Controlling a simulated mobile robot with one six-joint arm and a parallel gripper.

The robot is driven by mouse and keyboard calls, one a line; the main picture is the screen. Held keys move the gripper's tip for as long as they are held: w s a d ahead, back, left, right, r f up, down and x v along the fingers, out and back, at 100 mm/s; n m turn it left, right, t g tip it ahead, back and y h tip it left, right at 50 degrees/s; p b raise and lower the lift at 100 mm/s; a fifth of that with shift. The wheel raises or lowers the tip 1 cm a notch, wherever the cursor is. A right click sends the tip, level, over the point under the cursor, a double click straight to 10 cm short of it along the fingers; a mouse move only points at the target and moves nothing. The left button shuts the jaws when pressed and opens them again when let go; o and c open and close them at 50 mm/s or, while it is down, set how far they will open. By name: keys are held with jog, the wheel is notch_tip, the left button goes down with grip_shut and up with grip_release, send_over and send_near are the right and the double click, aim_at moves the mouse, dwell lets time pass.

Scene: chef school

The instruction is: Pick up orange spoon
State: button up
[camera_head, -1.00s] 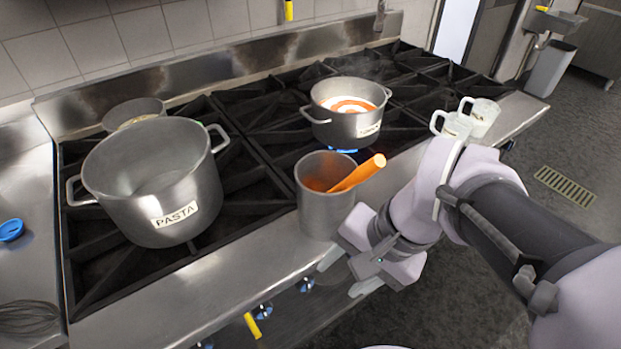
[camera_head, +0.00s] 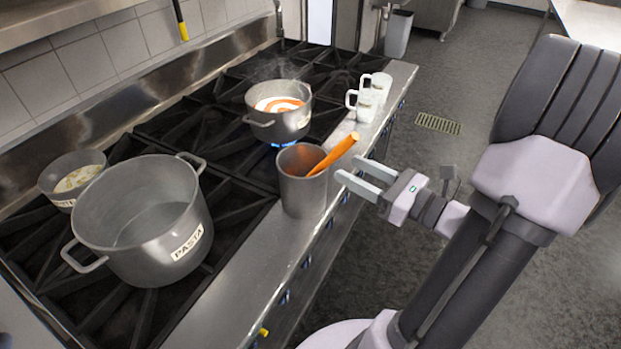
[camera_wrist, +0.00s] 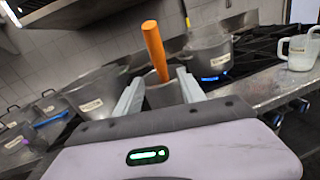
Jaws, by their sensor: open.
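The orange spoon (camera_head: 335,153) leans in a grey metal container (camera_head: 303,196) on the stove's front ledge, its handle sticking out up and to the right. Its lower end is hidden inside the container. My gripper (camera_head: 358,176) is open and empty, just right of the container and below the spoon's handle in the head view. In the wrist view the spoon's handle (camera_wrist: 154,50) rises beyond and between the two open fingers (camera_wrist: 158,92). The container (camera_wrist: 163,94) shows partly between them.
A large pot labelled PASTA (camera_head: 140,228) and a small pot (camera_head: 62,184) stand left on the stove. A steaming pot with orange and white contents (camera_head: 280,124) sits behind, over a blue flame. White mugs (camera_head: 364,104) stand on the ledge beyond. The floor at right is clear.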

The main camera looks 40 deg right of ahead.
aim_at(331, 158)
jog(key=b+x, duration=0.1)
jog(key=x, duration=0.5)
jog(key=shift+w+r+b, duration=0.1)
jog(key=shift+w+b, duration=0.15)
jog(key=shift+b, duration=0.1)
grip_shut()
